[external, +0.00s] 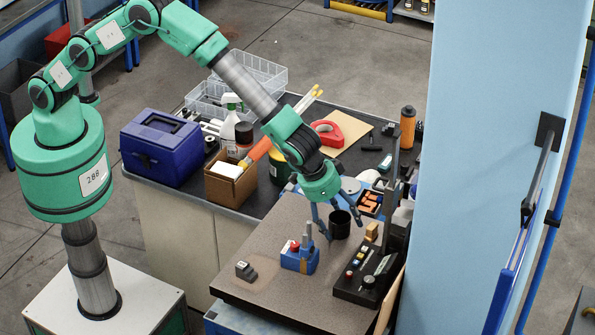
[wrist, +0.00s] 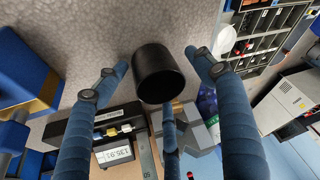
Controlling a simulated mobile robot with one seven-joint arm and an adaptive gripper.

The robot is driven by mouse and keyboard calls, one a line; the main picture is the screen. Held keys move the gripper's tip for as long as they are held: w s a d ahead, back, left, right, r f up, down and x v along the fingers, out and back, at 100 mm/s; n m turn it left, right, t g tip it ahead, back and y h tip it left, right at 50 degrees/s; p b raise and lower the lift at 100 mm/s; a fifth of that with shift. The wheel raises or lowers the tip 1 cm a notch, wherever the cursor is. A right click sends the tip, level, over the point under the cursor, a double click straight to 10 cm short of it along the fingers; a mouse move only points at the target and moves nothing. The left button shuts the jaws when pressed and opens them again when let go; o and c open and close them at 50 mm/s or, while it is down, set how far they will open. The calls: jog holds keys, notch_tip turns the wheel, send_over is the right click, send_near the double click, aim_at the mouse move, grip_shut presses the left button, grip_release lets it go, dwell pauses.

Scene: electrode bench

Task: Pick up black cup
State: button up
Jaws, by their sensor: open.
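The black cup (external: 340,224) stands on the grey-brown bench top in the external view, near its back edge. My gripper (external: 335,228) is above and around the cup, its blue fingers spread and pointing down. In the wrist view the black cup (wrist: 160,75) sits between the fingers of my gripper (wrist: 165,85). The fingers look apart from the cup, with gaps on both sides. The gripper is open and holds nothing.
A blue block holder (external: 299,259) stands left of the cup. A black control box (external: 365,277) and a dark upright device (external: 395,235) are to the right. A small grey block (external: 246,271) lies at the left. The bench front is clear.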

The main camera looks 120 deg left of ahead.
jog(key=c, duration=0.9)
jog(key=shift+r, duration=0.8)
notch_tip(320, 180, up, 2)
jog(key=shift+r+b, duration=0.1)
jog(key=shift+b, duration=0.4)
jog(key=s+b, duration=0.1)
jog(key=s, duration=0.4)
jog(key=s+d+b, duration=0.1)
jog(key=s, duration=0.4)
jog(key=s+r, duration=0.1)
jog(key=s, duration=0.5)
jog(key=shift+d+r+b, duration=0.1)
jog(key=shift+d+b, duration=0.15)
jog(key=shift+b, duration=0.15)
